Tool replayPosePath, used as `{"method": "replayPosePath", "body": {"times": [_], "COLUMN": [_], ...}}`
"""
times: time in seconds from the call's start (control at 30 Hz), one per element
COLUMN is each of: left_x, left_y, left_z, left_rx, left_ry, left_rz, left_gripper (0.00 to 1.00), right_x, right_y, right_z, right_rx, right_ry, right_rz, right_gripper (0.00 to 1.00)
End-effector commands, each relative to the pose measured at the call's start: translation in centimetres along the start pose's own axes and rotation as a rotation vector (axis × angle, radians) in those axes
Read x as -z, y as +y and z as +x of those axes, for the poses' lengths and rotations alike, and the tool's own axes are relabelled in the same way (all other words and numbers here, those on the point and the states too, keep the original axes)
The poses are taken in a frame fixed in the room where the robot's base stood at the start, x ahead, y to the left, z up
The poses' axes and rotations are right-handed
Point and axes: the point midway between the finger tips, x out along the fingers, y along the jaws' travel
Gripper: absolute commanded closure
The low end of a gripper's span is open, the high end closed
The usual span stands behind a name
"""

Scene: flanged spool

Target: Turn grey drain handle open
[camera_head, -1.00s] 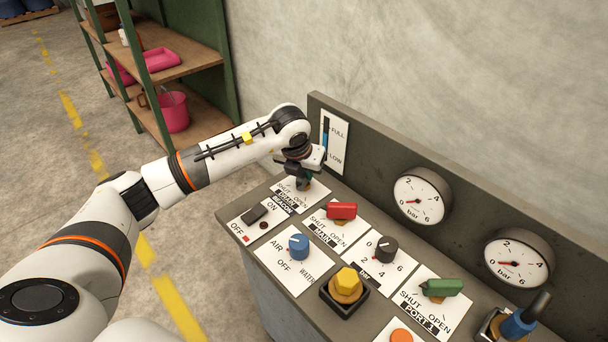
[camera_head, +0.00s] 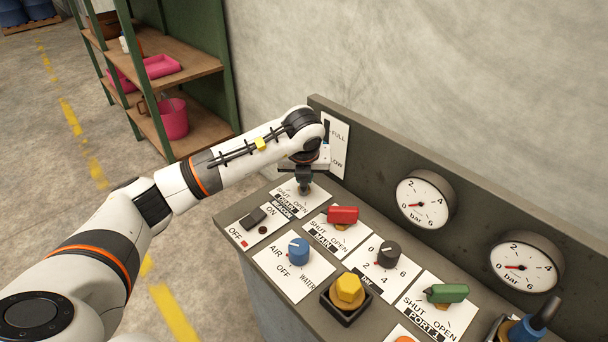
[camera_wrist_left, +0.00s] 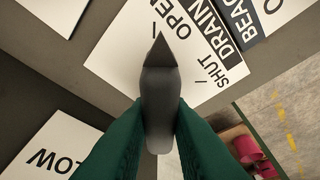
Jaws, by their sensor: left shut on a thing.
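The grey drain handle (camera_wrist_left: 160,95) is a tapered pointer on the white DRAIN plate (camera_wrist_left: 125,55), which also shows at the panel's far left end in the head view (camera_head: 284,191). My left gripper (camera_wrist_left: 160,118) is shut on the handle, with a green finger on each side of it. In the left wrist view the handle's tip points close to the short line beside OPEN, away from the line beside SHUT. In the head view my left gripper (camera_head: 304,182) comes down on the handle from above and mostly hides it. My right gripper is not in view.
Close by are a red MAIN handle (camera_head: 343,215), a black BEACON switch (camera_head: 254,216) and a blue selector knob (camera_head: 299,250). The FULL/LOW gauge (camera_head: 337,150) on the back panel stands just behind my left wrist. Green shelving (camera_head: 185,80) stands at the left.

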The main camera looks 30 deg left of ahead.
Motion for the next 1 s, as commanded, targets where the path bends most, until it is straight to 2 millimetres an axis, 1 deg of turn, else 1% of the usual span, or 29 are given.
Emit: {"method": "replayPosePath", "body": {"times": [0.03, 0.13, 0.17, 0.2, 0.3, 0.57, 0.67, 0.77, 1.0], "left_x": [0.3, 0.3, 0.3, 0.3, 0.2, 0.1, 0.1, 0.1, 0.2], "left_y": [0.0, -0.1, -0.1, -0.1, 0.0, 0.0, 0.0, 0.0, 0.0], "left_z": [-0.2, -0.2, -0.2, -0.2, -0.1, -0.1, -0.6, -1.9, -7.1], "left_rx": [-0.002, -0.002, -0.002, -0.002, -0.001, -0.001, -0.003, -0.004, -0.004], "left_ry": [0.007, 0.007, 0.007, 0.007, 0.005, 0.002, 0.004, 0.005, 0.008], "left_rz": [-0.006, -0.006, -0.006, -0.005, -0.004, -0.001, -0.001, 0.000, -0.002], "left_gripper": [1.00, 1.00, 0.81, 0.75, 0.61, 0.61, 0.61, 0.61, 0.61], "right_x": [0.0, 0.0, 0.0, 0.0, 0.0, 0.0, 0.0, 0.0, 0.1], "right_y": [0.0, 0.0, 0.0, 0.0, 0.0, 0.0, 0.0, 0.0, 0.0], "right_z": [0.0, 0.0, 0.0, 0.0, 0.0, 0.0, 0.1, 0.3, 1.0], "right_rx": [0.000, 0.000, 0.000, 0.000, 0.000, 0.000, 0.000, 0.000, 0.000], "right_ry": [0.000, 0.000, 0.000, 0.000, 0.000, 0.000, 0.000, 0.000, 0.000], "right_rz": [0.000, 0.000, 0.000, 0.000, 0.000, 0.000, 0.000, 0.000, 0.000], "right_gripper": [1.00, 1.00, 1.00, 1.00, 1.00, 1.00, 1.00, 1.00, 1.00]}}
